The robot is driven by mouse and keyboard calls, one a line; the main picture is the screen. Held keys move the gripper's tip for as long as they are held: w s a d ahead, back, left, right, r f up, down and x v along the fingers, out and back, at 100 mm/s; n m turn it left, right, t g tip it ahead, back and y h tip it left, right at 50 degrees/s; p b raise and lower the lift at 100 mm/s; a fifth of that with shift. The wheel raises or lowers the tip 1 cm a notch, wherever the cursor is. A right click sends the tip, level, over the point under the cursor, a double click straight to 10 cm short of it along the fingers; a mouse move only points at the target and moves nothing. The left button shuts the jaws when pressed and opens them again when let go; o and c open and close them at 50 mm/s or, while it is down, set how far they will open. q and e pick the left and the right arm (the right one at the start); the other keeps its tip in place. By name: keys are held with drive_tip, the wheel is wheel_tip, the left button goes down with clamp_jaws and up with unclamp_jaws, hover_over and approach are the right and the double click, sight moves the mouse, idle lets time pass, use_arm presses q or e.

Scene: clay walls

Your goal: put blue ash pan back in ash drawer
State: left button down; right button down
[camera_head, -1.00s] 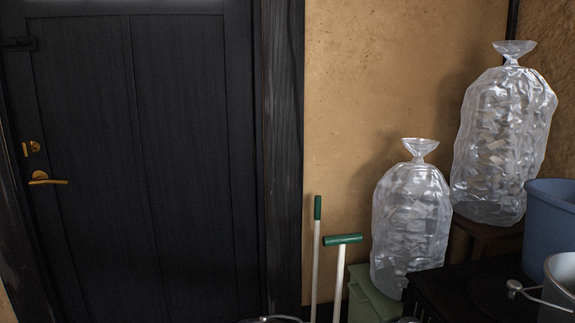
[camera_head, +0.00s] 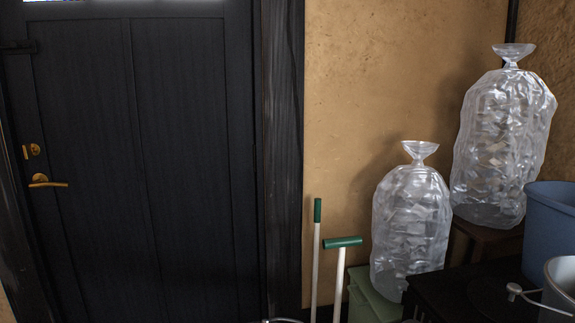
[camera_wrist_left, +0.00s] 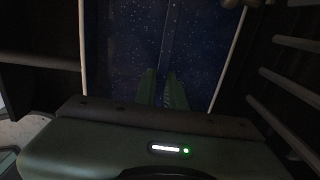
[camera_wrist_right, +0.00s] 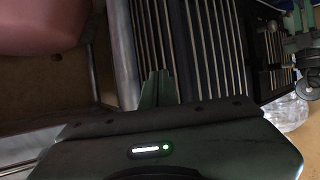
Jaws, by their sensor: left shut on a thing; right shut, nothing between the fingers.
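The blue ash pan (camera_wrist_left: 195,45) is a dark blue, speckled surface with pale edges at left and right, in the left wrist view. My left gripper (camera_wrist_left: 163,80) is shut on it, with its green fingers close together over the blue; the exact contact is too dark to see. My right gripper (camera_wrist_right: 158,78) is shut and empty, in front of dark slats (camera_wrist_right: 190,40). Dark walls and bars flank the pan, but I cannot tell whether they belong to the ash drawer. The head view shows neither gripper nor the pan.
In the head view, two clear filled bags (camera_head: 411,225) (camera_head: 503,145) stand right of a dark door (camera_head: 150,150). A blue bucket (camera_head: 551,225) is at the right edge. Two long-handled tools (camera_head: 317,255) (camera_head: 340,280) stand by the wall. A pink object (camera_wrist_right: 40,20) shows in the right wrist view.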

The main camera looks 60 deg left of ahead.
drive_tip(key=shift+r, duration=0.15)
use_arm(q)
drive_tip(key=shift+f+b, duration=0.45)
drive_tip(key=shift+f, duration=0.2)
drive_tip(key=shift+f+b, duration=0.4)
drive_tip(key=shift+f, duration=0.3)
drive_tip(key=shift+a+f+b, duration=0.1)
drive_tip(key=shift+f+b, duration=0.3)
drive_tip(key=shift+f, duration=0.25)
drive_tip(key=shift+f+b, duration=0.35)
drive_tip(key=shift+f, duration=0.25)
use_arm(e)
wheel_tip(320, 180, up, 14)
drive_tip(key=w+a+t+y, duration=0.1)
drive_tip(key=a+t+y, duration=0.1)
drive_tip(key=t, duration=0.6)
drive_tip(key=shift+w+a+y, duration=0.2)
drive_tip(key=shift+w+y, duration=0.1)
drive_tip(key=shift+w, duration=0.05)
drive_tip(key=shift+r, duration=0.1)
drive_tip(key=shift+w+d+f+g, duration=0.15)
drive_tip(key=shift+f+g, duration=0.1)
drive_tip(key=shift+f, duration=0.35)
drive_tip(key=shift+w+a+f+g, duration=0.1)
drive_tip(key=shift+f+g, duration=0.15)
drive_tip(key=shift+f, duration=0.35)
